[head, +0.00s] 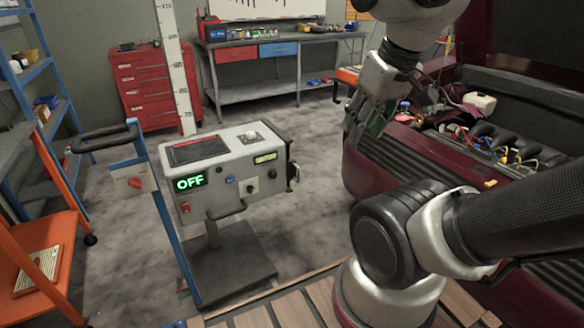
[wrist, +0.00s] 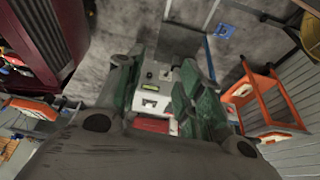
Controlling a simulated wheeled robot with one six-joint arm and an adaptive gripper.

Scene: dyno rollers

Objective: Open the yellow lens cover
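A light grey tester box (head: 226,165) stands on a post and dark base left of centre in the head view. Its front has a green "OFF" display, knobs and a small yellow strip (head: 265,158). I cannot tell whether this strip is the yellow lens cover, and no other clear lens cover shows. The box also shows in the wrist view (wrist: 150,101), with a yellow-green patch (wrist: 151,87), beyond and between my fingers. My gripper (head: 366,115) is raised to the right of the box, apart from it. In the wrist view its green fingers (wrist: 162,62) are spread and empty.
A dark red car (head: 372,170) with an open engine bay is on the right. A blue post with a black handle (head: 104,135) and an orange shelf cart (head: 40,265) are left. A red drawer cabinet (head: 153,87) and workbench (head: 270,90) stand behind. Grey floor is clear between.

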